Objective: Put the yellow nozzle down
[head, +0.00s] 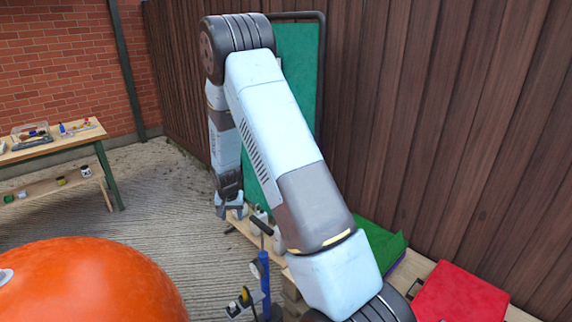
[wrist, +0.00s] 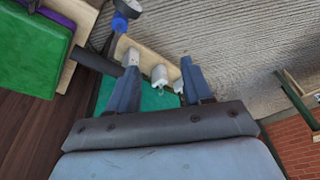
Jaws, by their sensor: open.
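My gripper (head: 230,208) hangs from the arm over the left end of a low wooden bench beside the fence. In the wrist view my gripper (wrist: 160,76) is open, with the two fingers well apart. A white bottle (wrist: 159,74) shows between the fingers, and no finger is visibly closed on it. I cannot clearly make out the yellow nozzle in either view. A small yellowish part (head: 246,295) shows near the blue pump, but it is too small to identify.
A blue upright pump (head: 264,275) stands in front of the bench. A large orange ball-like shape (head: 90,285) fills the lower left. A red case (head: 460,297) and green folded mat (head: 378,246) lie at right.

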